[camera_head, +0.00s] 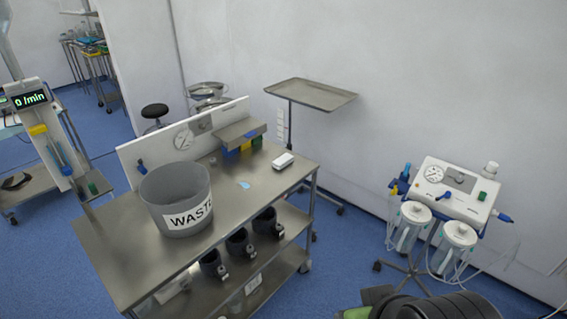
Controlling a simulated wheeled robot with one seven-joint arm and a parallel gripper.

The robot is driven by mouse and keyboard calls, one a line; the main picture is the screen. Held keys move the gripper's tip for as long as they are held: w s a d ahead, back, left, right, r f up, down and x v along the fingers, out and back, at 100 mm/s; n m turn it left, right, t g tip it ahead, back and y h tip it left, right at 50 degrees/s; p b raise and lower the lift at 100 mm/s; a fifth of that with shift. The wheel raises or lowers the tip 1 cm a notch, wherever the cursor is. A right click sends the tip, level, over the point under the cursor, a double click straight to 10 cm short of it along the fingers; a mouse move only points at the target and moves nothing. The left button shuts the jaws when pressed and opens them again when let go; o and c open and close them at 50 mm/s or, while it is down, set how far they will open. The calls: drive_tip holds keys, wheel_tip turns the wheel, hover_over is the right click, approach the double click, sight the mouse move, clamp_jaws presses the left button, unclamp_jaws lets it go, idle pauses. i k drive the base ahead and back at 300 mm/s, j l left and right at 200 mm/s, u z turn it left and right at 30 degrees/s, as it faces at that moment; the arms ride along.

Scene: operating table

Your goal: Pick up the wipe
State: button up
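A small flat light-blue piece, which looks like the wipe (244,184), lies on the steel top of the cart (255,205). It is right of the grey waste bin (165,192) and left of a small white box (283,161). Nothing touches or covers it. Dark rounded parts at the bottom right edge look like my own arm, cut off by the frame. My gripper's fingertips do not show.
The bin, marked WASTE, fills much of the cart's left half. A white back panel (150,160) and a raised steel shelf (240,132) line its rear. A steel tray stand (315,94) is behind. A suction unit (450,190) stands right, with blue floor between.

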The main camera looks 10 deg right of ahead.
sight(282, 161)
drive_tip(key=i+l+u, duration=0.25)
drive_tip(key=i+u, duration=0.25)
drive_tip(key=i+l+u, duration=0.3)
drive_tip(key=u, duration=0.15)
drive_tip(key=i+l+u, duration=0.3)
drive_tip(key=l+u, duration=0.2)
drive_tip(key=l, duration=0.15)
drive_tip(key=i+l+u, duration=0.2)
drive_tip(key=l+u, duration=0.3)
